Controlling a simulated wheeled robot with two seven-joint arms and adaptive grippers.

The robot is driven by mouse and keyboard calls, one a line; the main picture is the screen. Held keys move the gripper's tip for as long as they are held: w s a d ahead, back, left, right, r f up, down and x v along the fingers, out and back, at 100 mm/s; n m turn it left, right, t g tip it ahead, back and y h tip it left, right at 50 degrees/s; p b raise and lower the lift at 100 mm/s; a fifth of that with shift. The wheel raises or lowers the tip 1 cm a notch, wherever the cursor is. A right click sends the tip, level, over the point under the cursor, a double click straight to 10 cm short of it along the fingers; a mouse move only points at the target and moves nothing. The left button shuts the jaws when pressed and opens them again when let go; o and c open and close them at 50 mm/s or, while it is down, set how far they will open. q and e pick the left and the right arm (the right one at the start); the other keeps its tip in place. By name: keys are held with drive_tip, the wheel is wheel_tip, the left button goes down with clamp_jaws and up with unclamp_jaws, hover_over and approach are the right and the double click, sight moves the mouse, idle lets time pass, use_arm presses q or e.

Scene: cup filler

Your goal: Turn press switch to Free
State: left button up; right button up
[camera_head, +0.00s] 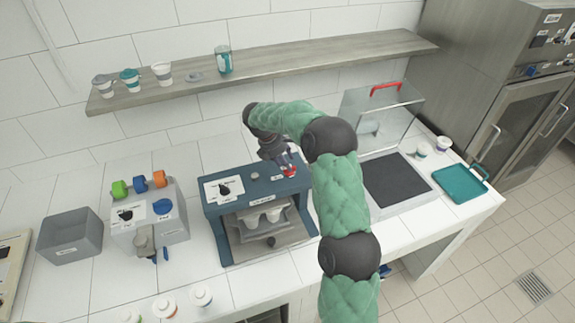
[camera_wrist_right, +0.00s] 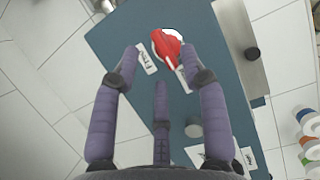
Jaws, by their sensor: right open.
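The red press switch (camera_head: 290,171) sits on the top right of the blue press machine (camera_head: 213,208). It also shows in the right wrist view, where the red switch (camera_wrist_right: 167,44) has a pale strip along its handle. A white label (camera_wrist_right: 147,57) lies beside it, its text hard to read. My right gripper (camera_head: 283,158) is over the machine top at the switch. In the right wrist view my open right gripper (camera_wrist_right: 160,55) has its purple fingers spread, with the switch between and just beyond the two upper fingertips. I cannot tell whether they touch. My left gripper is not visible.
White cups stand inside the machine. A grey dispenser (camera_head: 172,230) and a grey bin (camera_head: 70,238) stand to the left. A clear-lidded unit (camera_head: 415,195) and a teal tray (camera_head: 460,185) are to the right. A shelf (camera_head: 290,68) with cups runs behind.

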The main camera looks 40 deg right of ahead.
drive_tip(key=shift+x, duration=1.05)
drive_tip(key=shift+d+f, duration=0.15)
drive_tip(key=shift+f, duration=0.3)
drive_tip(key=shift+s, duration=0.1)
clamp_jaws()
